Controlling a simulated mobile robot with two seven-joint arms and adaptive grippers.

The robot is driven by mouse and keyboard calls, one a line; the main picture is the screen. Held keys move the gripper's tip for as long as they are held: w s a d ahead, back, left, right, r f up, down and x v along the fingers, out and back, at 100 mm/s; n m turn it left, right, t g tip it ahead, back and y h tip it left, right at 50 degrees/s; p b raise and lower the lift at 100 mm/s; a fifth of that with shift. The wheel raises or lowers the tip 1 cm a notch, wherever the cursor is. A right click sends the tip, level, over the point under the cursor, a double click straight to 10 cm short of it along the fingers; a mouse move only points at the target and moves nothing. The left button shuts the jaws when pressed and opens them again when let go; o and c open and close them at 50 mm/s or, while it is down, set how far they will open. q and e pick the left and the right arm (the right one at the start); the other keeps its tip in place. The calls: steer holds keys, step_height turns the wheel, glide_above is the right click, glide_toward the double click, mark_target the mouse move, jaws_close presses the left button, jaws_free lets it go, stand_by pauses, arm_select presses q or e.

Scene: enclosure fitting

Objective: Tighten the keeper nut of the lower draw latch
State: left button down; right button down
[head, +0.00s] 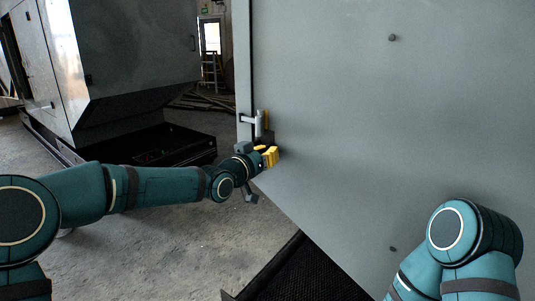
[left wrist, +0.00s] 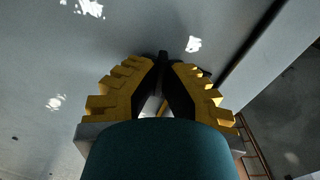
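My left gripper (head: 268,156), with stepped yellow fingers, is at the left edge of the large grey panel, just below a draw latch (head: 259,126) with a pale upright bar. In the left wrist view, my left gripper (left wrist: 160,72) has its two fingers slanting toward each other with a narrow gap. A small dark piece (left wrist: 164,56) shows between or just beyond the tips; I cannot tell whether they touch it. The keeper nut cannot be made out. My right arm shows at the lower right in the head view; its gripper is out of view.
The grey panel (head: 400,130) fills the right side and has small dark knobs (head: 392,38). A black ribbed mat (head: 305,275) lies below it. Another grey cabinet (head: 130,60) stands at the back left. Concrete floor (head: 150,250) between them is open.

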arm_select(q)
steer(key=shift+r+m, duration=0.1)
steer(key=shift+m, duration=0.7)
steer(key=c, duration=1.3)
jaws_free()
steer(key=v, duration=1.2)
steer(key=shift+d, duration=0.1)
